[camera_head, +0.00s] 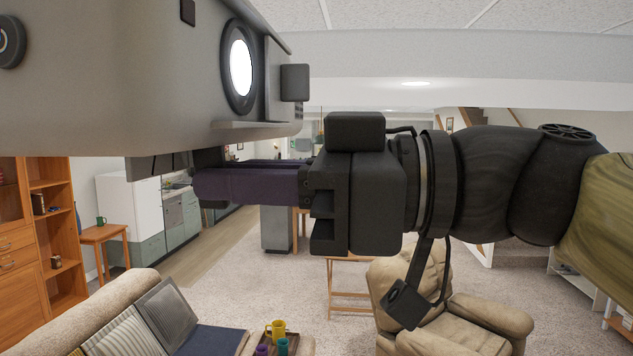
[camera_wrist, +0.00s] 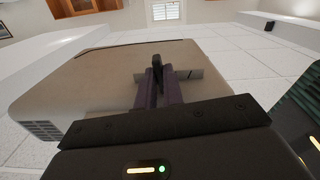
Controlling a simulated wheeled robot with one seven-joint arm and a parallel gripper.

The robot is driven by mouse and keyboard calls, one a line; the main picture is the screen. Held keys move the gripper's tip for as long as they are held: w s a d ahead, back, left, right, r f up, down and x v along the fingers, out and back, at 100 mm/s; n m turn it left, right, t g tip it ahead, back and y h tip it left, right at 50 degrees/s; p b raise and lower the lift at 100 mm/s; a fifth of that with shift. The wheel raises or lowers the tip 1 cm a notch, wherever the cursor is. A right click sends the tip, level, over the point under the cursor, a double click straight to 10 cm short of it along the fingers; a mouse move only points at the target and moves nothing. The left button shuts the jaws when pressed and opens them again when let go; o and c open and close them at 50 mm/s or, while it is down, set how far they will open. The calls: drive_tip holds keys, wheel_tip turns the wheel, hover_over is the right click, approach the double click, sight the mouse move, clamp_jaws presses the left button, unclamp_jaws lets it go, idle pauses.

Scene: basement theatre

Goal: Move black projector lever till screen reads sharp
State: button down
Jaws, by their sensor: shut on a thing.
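The projector (camera_head: 110,90) is a large grey body hanging at the upper left of the head view, with a bright lit lens (camera_head: 240,67). In the wrist view its beige-grey body (camera_wrist: 85,80) fills the middle. A black lever (camera_wrist: 157,60) stands up at the tips of my purple-grey fingers there, by a slot in the body. My gripper (camera_head: 208,186) reaches in from the right, just under the projector, and is shut on the lever. In the head view the fingers and projector hide most of the lever. No projection screen can be made out.
A beige armchair (camera_head: 440,310) and a sofa (camera_head: 110,300) stand below on the carpet. A tray (camera_head: 287,343) with cups is near the sofa's end. A wooden shelf (camera_head: 65,240) is at the left. The white ceiling (camera_head: 400,20) is close above.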

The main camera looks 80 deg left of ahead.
drive_tip(key=c, duration=1.5)
unclamp_jaws()
drive_tip(key=shift+w, duration=0.2)
drive_tip(key=shift+s, duration=0.15)
drive_tip(key=b+v, duration=0.5)
drive_tip(key=v, duration=1.2)
drive_tip(key=shift+w+d, duration=0.15)
drive_tip(key=shift+w, duration=0.15)
